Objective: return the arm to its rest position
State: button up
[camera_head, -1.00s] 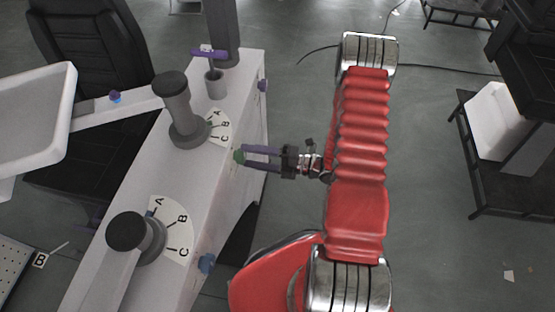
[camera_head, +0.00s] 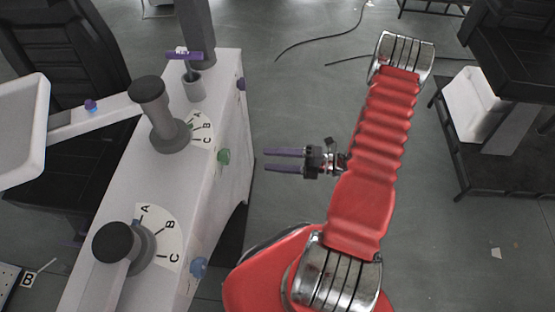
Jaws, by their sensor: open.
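My gripper (camera_head: 268,160) has two purple fingers pointing left, spread apart with nothing between them. It hangs over open floor, to the right of the white console (camera_head: 215,110) and apart from it.
A black rack (camera_head: 495,150) with a white box (camera_head: 475,105) stands at right. Cables (camera_head: 320,43) lie on the floor. Floor between is clear.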

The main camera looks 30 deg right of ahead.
jog(key=shift+s+d, duration=0.35)
jog(key=shift+d, duration=0.1)
dwell(0.4)
